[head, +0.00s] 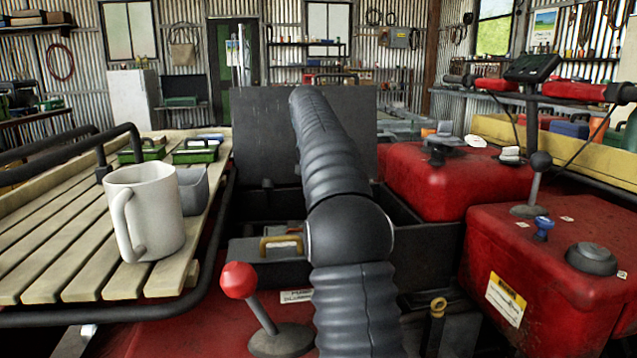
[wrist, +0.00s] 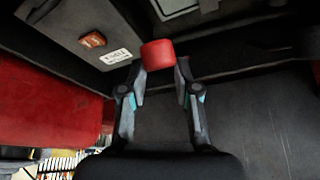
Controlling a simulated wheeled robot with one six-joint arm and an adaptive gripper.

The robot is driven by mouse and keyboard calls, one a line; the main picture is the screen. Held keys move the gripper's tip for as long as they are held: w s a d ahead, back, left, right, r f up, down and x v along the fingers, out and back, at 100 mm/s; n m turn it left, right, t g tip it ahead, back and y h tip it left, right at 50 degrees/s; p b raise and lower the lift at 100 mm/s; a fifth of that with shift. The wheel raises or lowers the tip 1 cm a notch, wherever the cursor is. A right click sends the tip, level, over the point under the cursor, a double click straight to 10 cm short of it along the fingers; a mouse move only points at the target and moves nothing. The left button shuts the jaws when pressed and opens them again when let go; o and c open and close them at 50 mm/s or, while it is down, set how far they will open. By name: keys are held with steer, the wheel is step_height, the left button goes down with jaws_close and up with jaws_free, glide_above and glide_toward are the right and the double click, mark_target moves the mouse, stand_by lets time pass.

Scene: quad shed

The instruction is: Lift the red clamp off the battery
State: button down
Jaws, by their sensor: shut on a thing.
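The red clamp (wrist: 158,54) shows in the wrist view as a short, rounded red piece between my fingertips. My gripper (wrist: 158,72) is shut on it, with one finger on each side. In the wrist view I cannot tell whether the clamp touches anything below it. No battery can be made out for certain; a pale-edged part (wrist: 178,8) shows only partly at the top edge of that view. In the head view my arm covers the middle of the open dark box (head: 420,235), and my gripper and the clamp are hidden behind it.
A red-knobbed lever (head: 239,281) stands in front of the box. A white mug (head: 146,212) is on the slatted rack (head: 60,262) at left. Red bodywork (head: 425,180) and another lever (head: 540,165) stand at right. A dark upright lid (head: 255,130) rises behind the box.

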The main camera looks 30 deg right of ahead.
steer(key=shift+w+a+f, duration=0.15)
steer(key=shift+w+a, duration=0.1)
steer(key=shift+a, duration=0.05)
steer(key=c, duration=1)
jaws_free()
steer(key=shift+w, duration=0.1)
steer(key=shift+c, duration=0.2)
steer(key=shift+o, duration=1.1)
steer(key=shift+w+a, duration=0.1)
steer(key=shift+a, duration=0.1)
steer(key=shift+d, duration=0.15)
steer(key=shift+s+d, duration=0.15)
steer(key=shift+s, duration=0.1)
steer(key=shift+r, duration=0.2)
steer(key=v, duration=0.7)
steer(key=shift+r, duration=0.1)
